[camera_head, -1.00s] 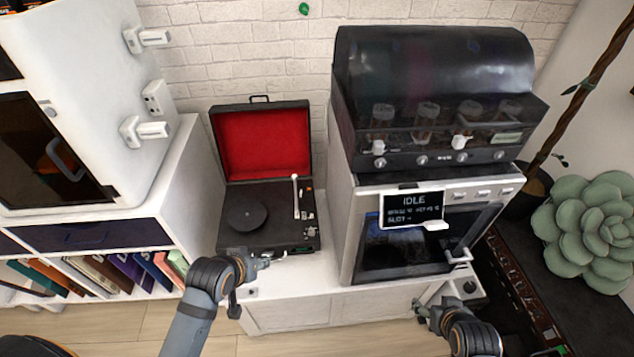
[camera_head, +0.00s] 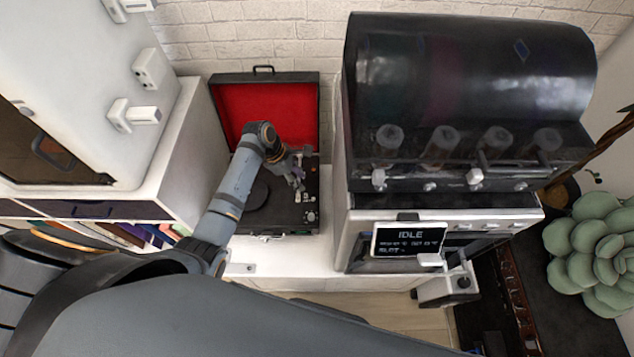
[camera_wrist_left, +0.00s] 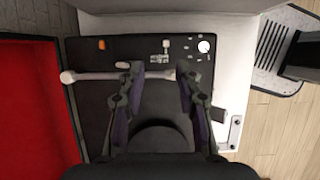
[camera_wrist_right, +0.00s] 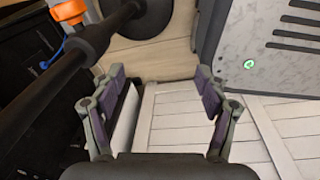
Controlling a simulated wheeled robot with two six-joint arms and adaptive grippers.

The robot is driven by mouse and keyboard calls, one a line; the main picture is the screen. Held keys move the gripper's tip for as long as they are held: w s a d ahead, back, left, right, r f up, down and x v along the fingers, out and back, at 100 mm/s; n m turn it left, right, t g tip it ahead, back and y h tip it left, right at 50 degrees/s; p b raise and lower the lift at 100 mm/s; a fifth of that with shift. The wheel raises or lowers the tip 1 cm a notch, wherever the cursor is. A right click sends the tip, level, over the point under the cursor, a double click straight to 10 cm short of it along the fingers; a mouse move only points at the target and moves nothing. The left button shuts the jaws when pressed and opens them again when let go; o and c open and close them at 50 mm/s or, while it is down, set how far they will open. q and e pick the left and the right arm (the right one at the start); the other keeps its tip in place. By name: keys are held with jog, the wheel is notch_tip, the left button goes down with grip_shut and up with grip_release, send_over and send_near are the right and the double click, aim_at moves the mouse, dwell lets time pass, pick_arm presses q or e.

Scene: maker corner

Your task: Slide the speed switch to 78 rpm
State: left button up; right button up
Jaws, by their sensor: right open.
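The record player (camera_head: 285,222) stands open on the white cabinet, its red-lined lid up. My left gripper (camera_head: 299,190) is over its right side. In the left wrist view the left gripper (camera_wrist_left: 160,72) is open, fingers apart, above the pale tonearm (camera_wrist_left: 95,76). Beyond the fingertips is a small metallic control (camera_wrist_left: 166,46), perhaps the speed switch; its setting is too small to read. A white knob (camera_wrist_left: 203,46) and an orange button (camera_wrist_left: 101,44) are on the same deck. My right gripper (camera_wrist_right: 160,75) is open and empty in the right wrist view, away from the player.
A white cabinet (camera_head: 165,150) is at left. A succulent (camera_head: 595,240) is at far right. My arm link covers the bottom of the head view.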

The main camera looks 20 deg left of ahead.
aim_at(313, 198)
pick_arm(q)
jog(key=shift+s+d+f, duration=0.15)
jog(key=shift+s+f, duration=0.1)
jog(key=shift+s, duration=0.2)
jog(key=shift+s+d+f, duration=0.15)
jog(key=shift+s+f, duration=0.05)
jog(key=shift+s, duration=0.25)
jog(key=x, duration=0.2)
jog(key=b+x, duration=0.1)
jog(key=x, duration=0.2)
jog(key=b+x, duration=0.1)
jog(key=x, duration=0.1)
jog(key=shift+w+f, duration=0.25)
jog(key=shift+w, duration=0.2)
jog(key=shift+d+f, duration=0.3)
jog(key=shift+f, duration=0.35)
grip_shut()
pick_arm(e)
jog(key=shift+s+f, duration=0.2)
jog(key=shift+f, duration=0.35)
jog(key=shift+s+f, duration=0.2)
jog(key=shift+f, duration=0.3)
